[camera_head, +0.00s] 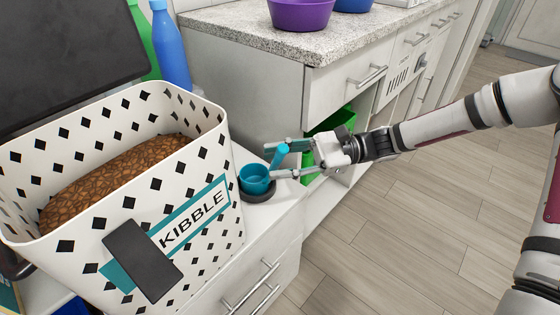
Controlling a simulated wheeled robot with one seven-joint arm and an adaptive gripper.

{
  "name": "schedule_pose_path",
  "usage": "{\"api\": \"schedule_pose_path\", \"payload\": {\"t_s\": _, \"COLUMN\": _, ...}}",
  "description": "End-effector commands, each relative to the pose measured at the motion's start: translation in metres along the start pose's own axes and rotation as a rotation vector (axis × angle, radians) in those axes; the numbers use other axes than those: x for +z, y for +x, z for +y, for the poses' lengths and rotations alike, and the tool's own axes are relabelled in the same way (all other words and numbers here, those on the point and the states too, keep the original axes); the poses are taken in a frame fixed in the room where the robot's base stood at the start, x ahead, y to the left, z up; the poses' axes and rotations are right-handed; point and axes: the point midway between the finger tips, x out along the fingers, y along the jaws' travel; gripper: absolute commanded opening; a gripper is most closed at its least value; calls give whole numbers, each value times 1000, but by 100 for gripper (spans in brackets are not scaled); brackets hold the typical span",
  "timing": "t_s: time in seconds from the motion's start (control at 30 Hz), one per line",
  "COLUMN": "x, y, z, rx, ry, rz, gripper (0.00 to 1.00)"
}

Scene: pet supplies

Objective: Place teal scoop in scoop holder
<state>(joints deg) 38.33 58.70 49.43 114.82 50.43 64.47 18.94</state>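The teal scoop (255,181) is a round cup with a handle (280,157) rising up and to the right. Its cup sits in or on a dark round base that looks like the scoop holder (262,197), on the white counter beside the kibble bin. The scoop hides most of the holder, so I cannot tell how deep it sits. My gripper (271,161) reaches in from the right. Its two fingers are apart, one near the handle's top and one near its lower end. I see a gap between fingers and handle, but contact is unclear.
A white patterned kibble bin (207,215) full of kibble stands close left of the scoop. A granite-topped cabinet (290,45) with a purple bowl (301,13) stands behind. A green container (335,122) shows behind my gripper. Blue and green bottles stand at the back left. The floor at right is open.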

Motion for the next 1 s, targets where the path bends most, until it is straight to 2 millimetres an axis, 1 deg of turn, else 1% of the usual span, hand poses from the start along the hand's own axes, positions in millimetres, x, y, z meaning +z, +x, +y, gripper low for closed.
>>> {"api": "schedule_pose_path", "payload": {"t_s": 0.17, "x": 2, "y": -23, "z": -2, "rx": -3, "ry": -1, "rz": 1, "gripper": 35}}
{"api": "schedule_pose_path", "payload": {"t_s": 0.4, "x": 2, "y": -73, "z": -1, "rx": -3, "ry": 0, "rz": 2, "gripper": 35}}
{"api": "schedule_pose_path", "payload": {"t_s": 0.5, "x": 2, "y": -91, "z": -1, "rx": -3, "ry": 0, "rz": 2, "gripper": 35}}
{"api": "schedule_pose_path", "payload": {"t_s": 0.6, "x": 1, "y": -105, "z": -1, "rx": -2, "ry": 0, "rz": 0, "gripper": 35}}
{"api": "schedule_pose_path", "payload": {"t_s": 0.7, "x": 1, "y": -114, "z": -1, "rx": -1, "ry": 0, "rz": 0, "gripper": 35}}
{"api": "schedule_pose_path", "payload": {"t_s": 0.8, "x": 0, "y": -119, "z": 0, "rx": 1, "ry": 0, "rz": 0, "gripper": 35}}
{"api": "schedule_pose_path", "payload": {"t_s": 1.0, "x": 0, "y": -120, "z": 0, "rx": 1, "ry": 0, "rz": 0, "gripper": 35}}
